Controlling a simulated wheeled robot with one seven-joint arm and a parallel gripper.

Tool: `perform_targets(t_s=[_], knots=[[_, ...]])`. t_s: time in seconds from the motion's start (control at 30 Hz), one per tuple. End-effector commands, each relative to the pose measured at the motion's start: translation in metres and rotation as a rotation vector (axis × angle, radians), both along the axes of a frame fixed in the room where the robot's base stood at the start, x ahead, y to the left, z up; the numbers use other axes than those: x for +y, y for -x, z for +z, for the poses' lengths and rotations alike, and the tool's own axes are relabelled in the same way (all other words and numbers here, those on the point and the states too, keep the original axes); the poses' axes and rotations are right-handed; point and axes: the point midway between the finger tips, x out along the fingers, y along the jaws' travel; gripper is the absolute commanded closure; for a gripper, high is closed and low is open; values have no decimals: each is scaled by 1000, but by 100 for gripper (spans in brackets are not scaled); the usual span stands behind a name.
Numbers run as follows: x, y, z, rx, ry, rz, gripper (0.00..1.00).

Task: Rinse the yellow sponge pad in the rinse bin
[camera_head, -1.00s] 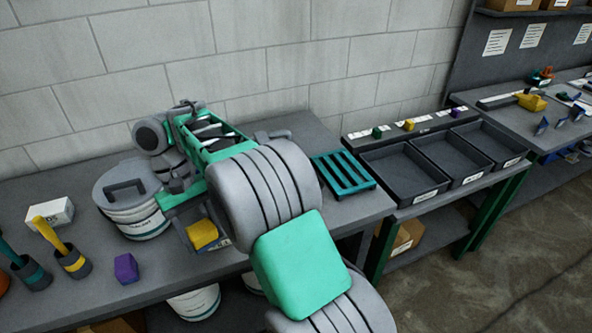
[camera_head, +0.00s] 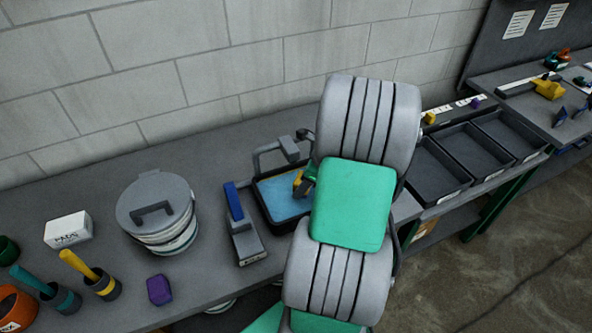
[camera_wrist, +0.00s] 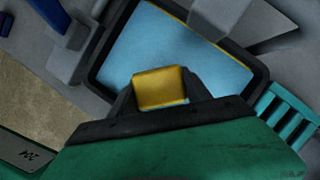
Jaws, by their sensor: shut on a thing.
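My gripper (camera_wrist: 160,92) is shut on the yellow sponge pad (camera_wrist: 158,88) and holds it over the rinse bin (camera_wrist: 262,78), a dark-rimmed bin with blue water. In the head view the rinse bin (camera_head: 262,205) stands on the bench, and the yellow pad (camera_head: 299,180) shows at its right side, beside my arm. Most of my gripper is hidden behind my arm there. I cannot tell whether the pad touches the water.
A grey stand with a blue bar (camera_head: 236,205) is left of the bin. A lidded bucket (camera_head: 158,210), a purple block (camera_head: 159,290) and a white box (camera_head: 68,230) sit farther left. Dark trays (camera_head: 432,170) are at the right. A teal rack (camera_wrist: 285,110) lies beside the bin.

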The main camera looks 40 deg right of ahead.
Motion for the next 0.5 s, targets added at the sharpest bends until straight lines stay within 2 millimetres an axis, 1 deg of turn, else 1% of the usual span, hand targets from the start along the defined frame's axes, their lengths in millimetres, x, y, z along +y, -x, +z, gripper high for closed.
perform_targets(t_s=[0.03, 0.1, 0.27, 0.5], knots=[[-4, 3, 0, 0, -1, -33, 76], [-6, 4, -4, 1, 0, -51, 76], [-4, 2, -17, 0, 0, -42, 76], [-3, 2, -51, 0, 0, -40, 76]])
